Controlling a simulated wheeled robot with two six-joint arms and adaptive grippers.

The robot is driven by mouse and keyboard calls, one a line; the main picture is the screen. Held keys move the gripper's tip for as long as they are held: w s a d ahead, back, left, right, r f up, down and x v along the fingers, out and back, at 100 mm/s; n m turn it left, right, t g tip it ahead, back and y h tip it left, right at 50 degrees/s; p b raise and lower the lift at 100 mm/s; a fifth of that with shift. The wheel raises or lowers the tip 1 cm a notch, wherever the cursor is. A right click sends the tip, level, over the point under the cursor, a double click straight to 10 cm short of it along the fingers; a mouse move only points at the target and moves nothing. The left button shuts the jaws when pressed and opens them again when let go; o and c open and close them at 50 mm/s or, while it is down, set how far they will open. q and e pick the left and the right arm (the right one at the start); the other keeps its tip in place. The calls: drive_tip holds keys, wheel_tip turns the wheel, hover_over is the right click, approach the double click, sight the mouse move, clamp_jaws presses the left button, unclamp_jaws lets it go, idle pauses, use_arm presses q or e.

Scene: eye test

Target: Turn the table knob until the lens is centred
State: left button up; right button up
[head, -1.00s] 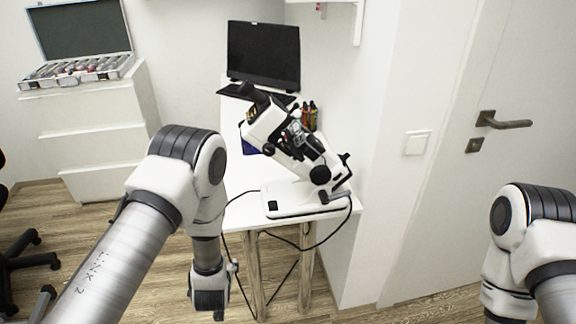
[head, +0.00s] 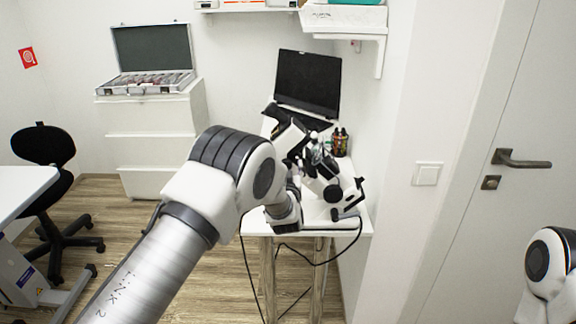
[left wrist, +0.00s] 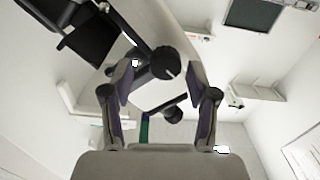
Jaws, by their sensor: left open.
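A white and black tilted optical instrument (head: 345,187) stands on the white table (head: 352,228); my left arm covers its left part in the head view. A round black knob (head: 333,193) shows on its side. My left gripper (head: 306,166) is up against the instrument, mostly lost among its dark parts. In the left wrist view, the open fingers (left wrist: 160,80) stand either side of the instrument, with a round black knob (left wrist: 164,62) between them. I cannot tell whether they touch it. I cannot make out the lens. My right gripper is out of view.
An open laptop (head: 308,83) and small bottles (head: 340,141) stand behind the instrument. A cable (head: 337,256) hangs off the table's front. A wall shelf (head: 345,27) is above, a door (head: 500,235) at right. An office chair (head: 55,165) and open floor lie left.

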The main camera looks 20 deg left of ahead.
use_arm(q)
drive_tip(key=shift+w+a+f, duration=0.2)
drive_tip(key=shift+w+a, duration=0.3)
drive_tip(key=shift+d+r, duration=0.1)
drive_tip(key=shift+d, duration=0.05)
drive_tip(key=c, duration=0.7)
drive_tip(key=shift+s, duration=0.1)
clamp_jaws()
drive_tip(key=shift+f+m+b, duration=0.2)
drive_tip(key=shift+m+b, duration=0.2)
drive_tip(key=shift+b, duration=0.25)
drive_tip(key=shift+r+m, duration=0.15)
drive_tip(key=shift+m, duration=0.45)
drive_tip(key=o, duration=0.7)
unclamp_jaws()
